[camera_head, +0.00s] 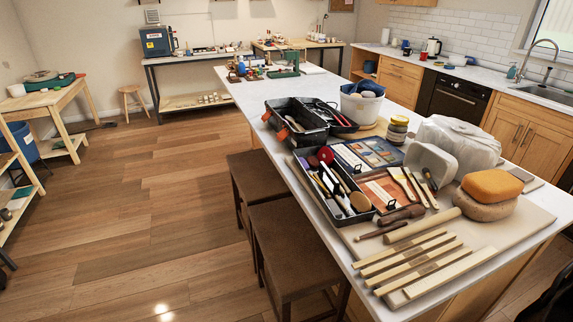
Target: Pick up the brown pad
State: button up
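An orange-brown rounded pad (492,185) lies on top of a duller brown rounded pad (485,206). Both look like sponges, and I cannot tell which one is the task's brown pad. They rest near the right end of a pale board (520,222) on the long white counter (546,208). The upper pad is fully exposed; it hides much of the lower pad's top. My gripper is not in view.
Left of the pads are a pale open container (432,163), a wrapped white bundle (458,146), wooden strips (425,276) and a tool tray (333,188). Dark stools (297,245) stand along the counter's left side. The wooden floor (150,210) farther left is clear.

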aim_at(313, 162)
jog(key=i+j, duration=0.15)
jog(key=j, duration=0.35)
jog(key=i+j+z, duration=0.15)
jog(key=j, duration=0.9)
jog(key=i+j+z, duration=0.1)
jog(key=j, duration=0.45)
jog(key=i+l, duration=0.05)
jog(key=i, duration=0.05)
